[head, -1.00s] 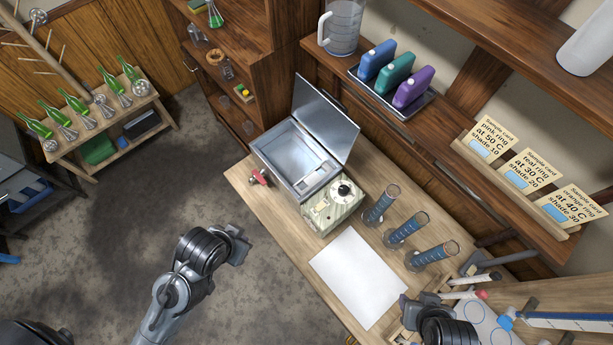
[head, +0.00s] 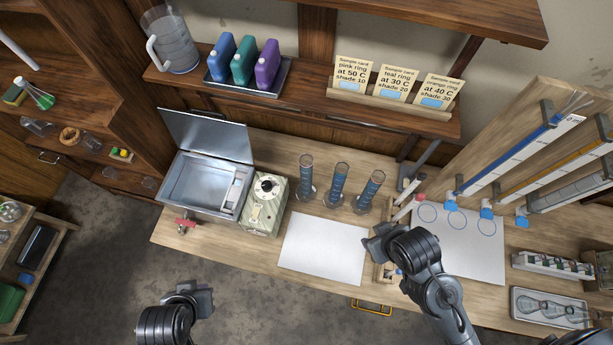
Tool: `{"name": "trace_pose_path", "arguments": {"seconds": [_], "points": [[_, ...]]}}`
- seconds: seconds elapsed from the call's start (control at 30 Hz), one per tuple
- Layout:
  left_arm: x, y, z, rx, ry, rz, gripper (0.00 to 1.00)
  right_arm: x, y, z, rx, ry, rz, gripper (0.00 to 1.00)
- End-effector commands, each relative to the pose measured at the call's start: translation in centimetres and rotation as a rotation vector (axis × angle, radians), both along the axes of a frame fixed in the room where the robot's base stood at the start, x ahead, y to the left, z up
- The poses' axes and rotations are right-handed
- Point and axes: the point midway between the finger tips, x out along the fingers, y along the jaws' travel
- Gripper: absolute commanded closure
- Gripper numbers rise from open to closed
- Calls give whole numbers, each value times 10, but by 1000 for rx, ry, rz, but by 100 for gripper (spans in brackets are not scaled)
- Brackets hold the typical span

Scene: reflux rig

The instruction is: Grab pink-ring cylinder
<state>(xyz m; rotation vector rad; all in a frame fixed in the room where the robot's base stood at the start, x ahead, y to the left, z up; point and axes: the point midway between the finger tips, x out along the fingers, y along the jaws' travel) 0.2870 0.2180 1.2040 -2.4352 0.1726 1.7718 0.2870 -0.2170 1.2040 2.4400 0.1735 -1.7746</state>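The ring colours are too small to tell, so I cannot say which has the pink ring. My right gripper (head: 379,245) is above the bench, just below the right cylinder in the picture and at the right edge of the white sheet. My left gripper (head: 192,300) is over the floor in front of the bench, well away from the cylinders. Finger openings are unclear on both.
An open metal bath (head: 190,185) with a dial box (head: 265,205) stands left of the cylinders. A white sheet (head: 322,250) lies in front. Sample cards (head: 393,83) stand on the shelf behind.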

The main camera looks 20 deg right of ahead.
Motion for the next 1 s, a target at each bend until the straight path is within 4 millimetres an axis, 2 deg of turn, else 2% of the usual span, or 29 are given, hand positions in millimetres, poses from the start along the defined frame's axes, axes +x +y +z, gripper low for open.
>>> {"name": "trace_pose_path", "arguments": {"seconds": [0.3, 0.77, 1.0], "points": [[0, 0, 0, 0, 0, 0, 98, 0, -1, 0, -5, 0, 4, 57], [0, 0, 0, 0, 0, 0, 28, 0, -2, 0, -10, 1, 6, 57], [0, 0, 0, 0, 0, 0, 27, 0, -1, 0, -5, 0, 4, 57]]}}
